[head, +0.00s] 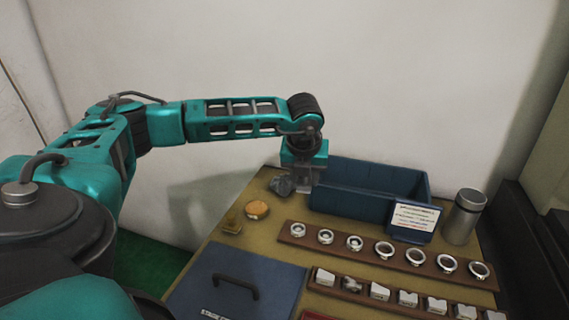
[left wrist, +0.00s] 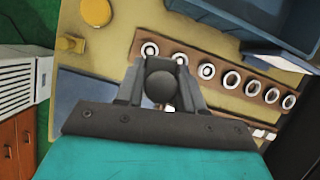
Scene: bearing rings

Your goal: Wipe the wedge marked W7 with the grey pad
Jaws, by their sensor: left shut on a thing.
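My left gripper (head: 302,186) is above the back left of the table, left of the blue bin. In the left wrist view its fingers (left wrist: 164,88) are shut on a dark grey round thing (left wrist: 160,84). I cannot tell whether this is the grey pad, as its underside is hidden. A front row of pale blocks (head: 379,291), seemingly the wedges, sits on a brown strip. No W7 mark is readable. My right gripper is out of view.
A brown strip (head: 370,251) holds several metal rings. A blue panel with a black handle (head: 236,286) is at front left. An orange round thing (head: 256,209) and a yellow block (head: 232,221) lie left.

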